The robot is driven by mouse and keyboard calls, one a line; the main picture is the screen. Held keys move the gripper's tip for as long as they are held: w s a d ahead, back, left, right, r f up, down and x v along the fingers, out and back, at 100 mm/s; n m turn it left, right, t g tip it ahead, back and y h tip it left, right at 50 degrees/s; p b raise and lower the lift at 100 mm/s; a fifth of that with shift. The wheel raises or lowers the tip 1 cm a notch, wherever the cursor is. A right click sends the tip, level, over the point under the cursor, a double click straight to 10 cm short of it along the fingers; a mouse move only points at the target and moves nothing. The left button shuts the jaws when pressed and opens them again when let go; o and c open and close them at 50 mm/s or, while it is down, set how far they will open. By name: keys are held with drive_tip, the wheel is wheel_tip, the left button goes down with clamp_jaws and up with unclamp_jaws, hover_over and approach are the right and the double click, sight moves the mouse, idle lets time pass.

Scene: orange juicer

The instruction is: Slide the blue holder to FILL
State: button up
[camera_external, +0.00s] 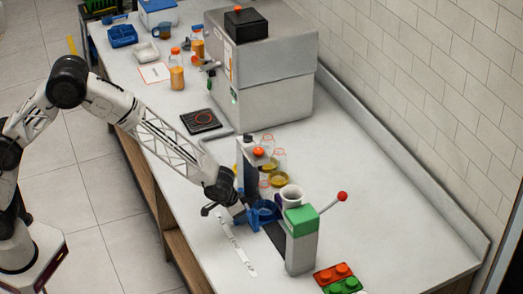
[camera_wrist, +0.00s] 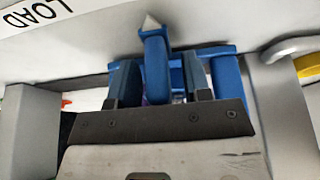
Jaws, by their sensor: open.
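The blue holder (camera_external: 264,210) sits in the bottling station at the counter's front part. In the wrist view its upright blue handle (camera_wrist: 156,68) stands between the two fingers of my gripper (camera_wrist: 158,82). My gripper (camera_external: 238,212) is open around the handle; finger contact is not clear. A pale pointer tip (camera_wrist: 150,22) tops the handle. In the wrist view the word LOAD (camera_wrist: 38,12) shows left of the pointer. The word FILL is not readable.
A green-topped grey press (camera_external: 300,240) with a red-knobbed lever (camera_external: 342,196) stands right of the holder. Red and green blocks (camera_external: 336,274) lie at right. The counter front is mostly clear.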

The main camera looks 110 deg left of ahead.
clamp_jaws()
drive_tip(key=shift+a, duration=0.1)
drive_tip(key=shift+s+a, duration=1.4)
drive_tip(key=shift+s, duration=0.05)
unclamp_jaws()
drive_tip(key=shift+r, duration=0.1)
